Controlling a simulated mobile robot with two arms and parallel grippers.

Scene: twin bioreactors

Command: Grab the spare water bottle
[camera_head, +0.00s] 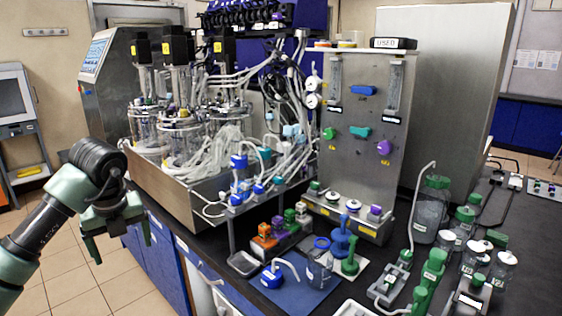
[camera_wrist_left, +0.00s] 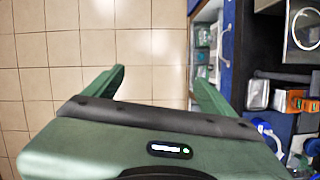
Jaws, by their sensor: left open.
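Several clear bottles stand on the right part of the dark bench: a large one with a green cap (camera_head: 431,208), and smaller ones with white caps (camera_head: 503,268) or green caps. I cannot tell which one is the spare water bottle. My left gripper (camera_head: 121,250) hangs over the tiled floor, left of the bench and far from these bottles. Its jaws point down, open and empty; they also show in the left wrist view (camera_wrist_left: 159,76). My right gripper is not in view.
The twin bioreactor vessels (camera_head: 183,140) stand in a metal tray at the bench's left. Blue cabinet fronts (camera_head: 165,262) run below the bench edge. Small containers (camera_wrist_left: 203,36) show beside the blue cabinet in the wrist view. A blue mat (camera_head: 290,299) lies near the front. Floor (camera_head: 65,262) is clear.

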